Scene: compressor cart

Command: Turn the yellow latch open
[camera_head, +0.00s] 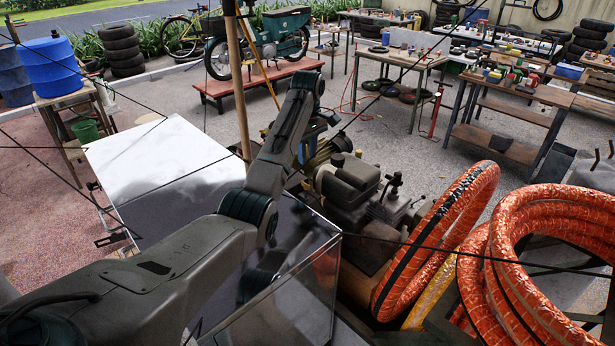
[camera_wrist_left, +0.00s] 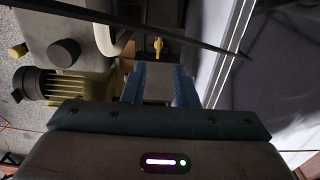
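The yellow latch (camera_wrist_left: 157,45) shows small in the left wrist view, near the top middle, beyond my fingertips. It appears upright in the picture against a dark recess. My left gripper (camera_wrist_left: 158,72) has its two blue fingers spread on either side of a gap. The latch lies ahead of this gap, apart from the fingers. In the head view my left arm reaches to the compressor cart, and the gripper (camera_head: 314,128) is mostly covered by its own forearm. I cannot make out the latch there. My right gripper is not in view.
The compressor engine (camera_head: 350,180) is close beside my left gripper. A ribbed yellowish motor (camera_wrist_left: 62,87) sits left in the wrist view. Orange hose coils (camera_head: 540,240) stand at the right. A wooden post (camera_head: 238,85) rises behind my arm. A dark rod crosses the wrist view.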

